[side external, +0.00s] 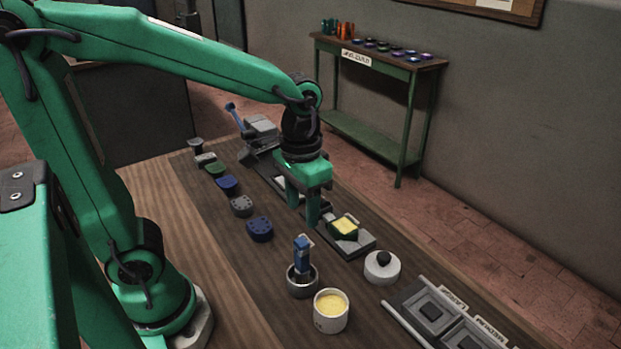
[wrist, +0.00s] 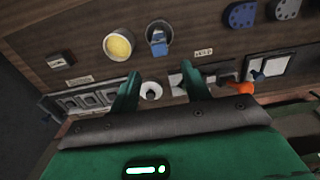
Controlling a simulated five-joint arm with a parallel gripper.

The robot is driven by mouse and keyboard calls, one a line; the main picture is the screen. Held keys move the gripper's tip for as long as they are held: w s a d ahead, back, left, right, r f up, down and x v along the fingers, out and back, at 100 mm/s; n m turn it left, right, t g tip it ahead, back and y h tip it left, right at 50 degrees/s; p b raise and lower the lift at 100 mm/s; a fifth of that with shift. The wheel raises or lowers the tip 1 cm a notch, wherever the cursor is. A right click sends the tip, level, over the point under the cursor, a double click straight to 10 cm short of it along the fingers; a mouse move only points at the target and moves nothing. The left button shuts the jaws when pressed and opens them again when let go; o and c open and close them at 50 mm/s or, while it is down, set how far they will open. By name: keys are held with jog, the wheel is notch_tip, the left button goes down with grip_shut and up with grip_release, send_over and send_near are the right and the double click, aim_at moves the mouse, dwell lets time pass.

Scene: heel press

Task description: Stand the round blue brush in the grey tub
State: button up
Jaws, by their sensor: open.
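The blue brush (side external: 302,250) stands roughly upright in the round grey tub (side external: 302,287), with its upper part showing above the rim. In the wrist view the brush (wrist: 160,43) shows inside the tub (wrist: 149,31), near the top middle. How its lower end rests is hidden by the tub's wall. My gripper (side external: 303,213) points down over the dark work strip, beyond the tub and apart from it. Its fingers are spread with nothing between them, as the wrist view of my gripper (wrist: 160,75) also shows.
A pot of yellow paste (side external: 331,311) and a white pot with a black knob (side external: 382,266) stand near the tub. Several heel pieces (side external: 259,229) line the left. A labelled slotted tray (side external: 438,315) lies front right.

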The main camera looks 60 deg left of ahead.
jog(key=s+a+r+t, duration=0.5)
jog(key=shift+s+t, duration=0.25)
jog(key=shift+t, duration=0.05)
dwell(0.4)
